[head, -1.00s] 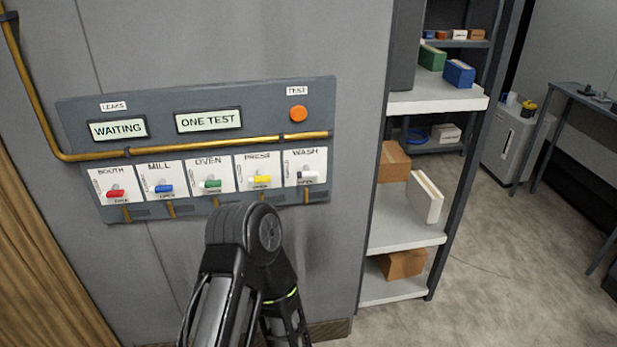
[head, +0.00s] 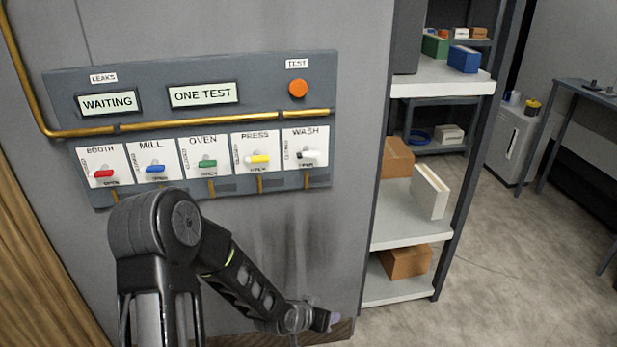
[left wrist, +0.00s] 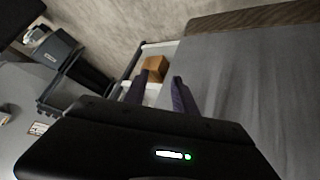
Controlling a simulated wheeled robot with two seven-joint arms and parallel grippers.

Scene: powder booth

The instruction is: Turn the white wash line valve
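The white wash valve (head: 309,155) is at the right end of a row of valves on the wall panel, under the label WASH. Its short white handle lies roughly sideways, with a dark part at its left. Its plate is marked CLOSED at the side and OPEN below. My left gripper (head: 326,320) is well below the panel, near the wall's foot, apart from the valve. In the left wrist view its two purple fingers (left wrist: 160,77) stand apart with nothing between them. The valve is not visible in that view. My right gripper is not in view.
The panel (head: 140,77) also bears red (head: 103,173), blue (head: 155,169), green (head: 206,163) and yellow (head: 258,159) valves, an orange TEST button (head: 298,88) and displays reading WAITING and ONE TEST. A brass pipe (head: 215,121) crosses above the valves. A shelf (head: 400,225) with boxes stands right.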

